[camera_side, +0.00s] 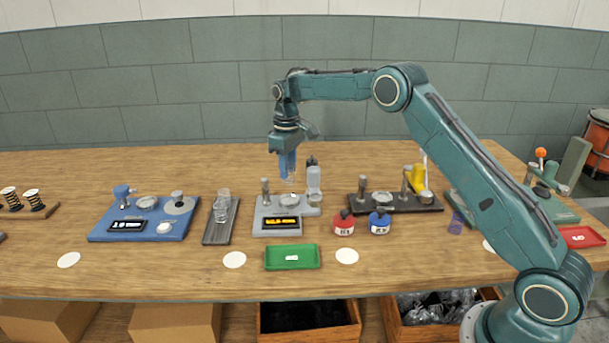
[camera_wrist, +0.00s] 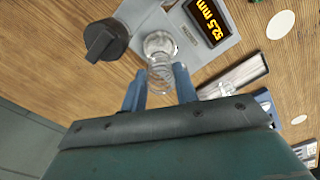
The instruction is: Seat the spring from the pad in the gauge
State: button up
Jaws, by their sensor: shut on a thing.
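My gripper (camera_side: 287,172) hangs above the grey gauge in the side view, its blue fingers pointing down. In the wrist view my gripper (camera_wrist: 160,85) is shut on a coiled metal spring (camera_wrist: 162,76). The spring overlaps the gauge's round metal seat (camera_wrist: 159,43) in that picture; in the side view the fingers are clear above it. The grey gauge (camera_side: 266,211) has a display (camera_side: 282,223), which reads 52.5 mm in the wrist view (camera_wrist: 206,20). I cannot make out the spring in the side view. I cannot tell which surface is the pad.
A blue station (camera_side: 105,234) and a dark slab with a clear item (camera_side: 222,205) stand left of the gauge. A green tray (camera_side: 292,257) lies in front. White discs mark the table.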

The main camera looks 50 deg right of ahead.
aim_at(288, 182)
jog(key=shift+f, duration=2.15)
jog(key=shift+f, duration=0.65)
dwell(0.7)
dwell(0.3)
jog(key=o, duration=1.1)
jog(key=shift+o, duration=0.2)
jog(key=shift+r, duration=0.1)
jog(key=shift+r, duration=1.8)
jog(key=shift+r, duration=0.1)
jog(key=shift+r, duration=2.4)
